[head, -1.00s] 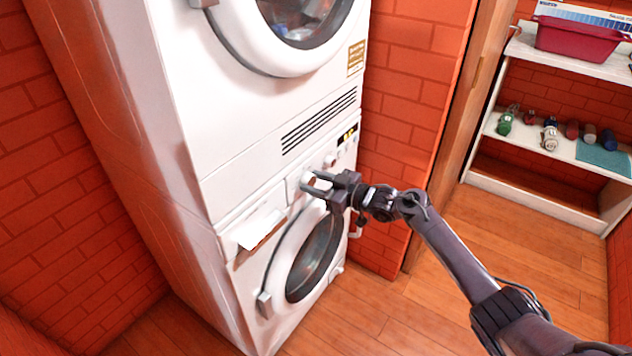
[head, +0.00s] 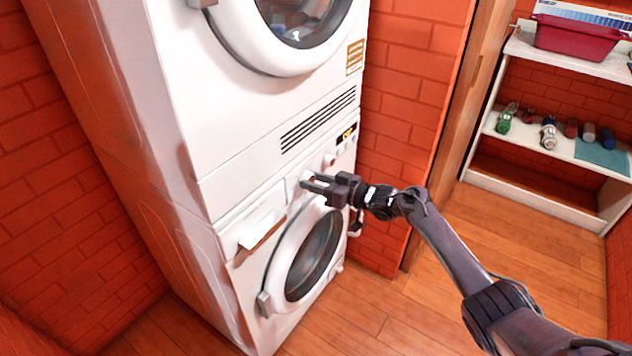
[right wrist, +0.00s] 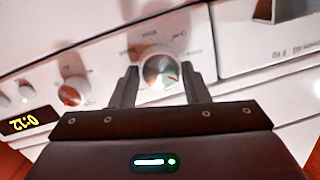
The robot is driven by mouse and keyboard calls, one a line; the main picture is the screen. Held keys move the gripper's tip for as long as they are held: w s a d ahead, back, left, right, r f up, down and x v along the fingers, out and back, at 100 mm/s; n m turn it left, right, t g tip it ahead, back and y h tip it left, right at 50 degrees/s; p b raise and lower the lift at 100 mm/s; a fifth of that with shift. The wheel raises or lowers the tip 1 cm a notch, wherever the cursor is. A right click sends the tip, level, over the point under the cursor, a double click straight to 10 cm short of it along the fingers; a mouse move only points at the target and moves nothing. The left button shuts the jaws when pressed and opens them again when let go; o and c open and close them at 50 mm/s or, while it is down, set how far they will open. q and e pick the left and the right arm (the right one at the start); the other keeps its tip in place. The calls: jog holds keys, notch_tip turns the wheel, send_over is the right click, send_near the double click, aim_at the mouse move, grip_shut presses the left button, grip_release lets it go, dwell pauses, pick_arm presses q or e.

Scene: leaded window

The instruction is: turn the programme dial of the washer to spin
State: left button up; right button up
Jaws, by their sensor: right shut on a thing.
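The white washer (head: 231,290) is the lower machine of a stack. Its programme dial (right wrist: 160,70) is a round silver knob with a small red mark, now towards the lower right of its face in the right wrist view. The labels around it are too blurred to read surely. My right gripper (head: 309,182) reaches the washer's front panel from the right. In the right wrist view its fingers (right wrist: 163,84) stand on both sides of the dial, shut on it. My left gripper is not in view.
A smaller knob (right wrist: 74,91) and a lit display (right wrist: 28,120) sit beside the dial. The detergent drawer (head: 255,222) is left of my gripper, the round door (head: 313,256) below. A dryer (head: 260,110) stands above. Shelves (head: 560,152) stand at the right; the wooden floor between is clear.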

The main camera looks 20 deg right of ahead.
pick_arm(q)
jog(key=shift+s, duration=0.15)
pick_arm(e)
jog(key=o, duration=0.6)
jog(key=shift+f, duration=0.1)
jog(key=o, duration=0.4)
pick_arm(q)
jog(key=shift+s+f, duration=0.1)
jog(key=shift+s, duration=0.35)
pick_arm(e)
jog(key=shift+d, duration=0.1)
pick_arm(q)
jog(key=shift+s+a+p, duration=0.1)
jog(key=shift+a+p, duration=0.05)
jog(key=shift+p, duration=0.2)
pick_arm(e)
jog(key=v, duration=0.7)
jog(key=shift+s+d, duration=0.2)
jog(key=shift+s, duration=0.15)
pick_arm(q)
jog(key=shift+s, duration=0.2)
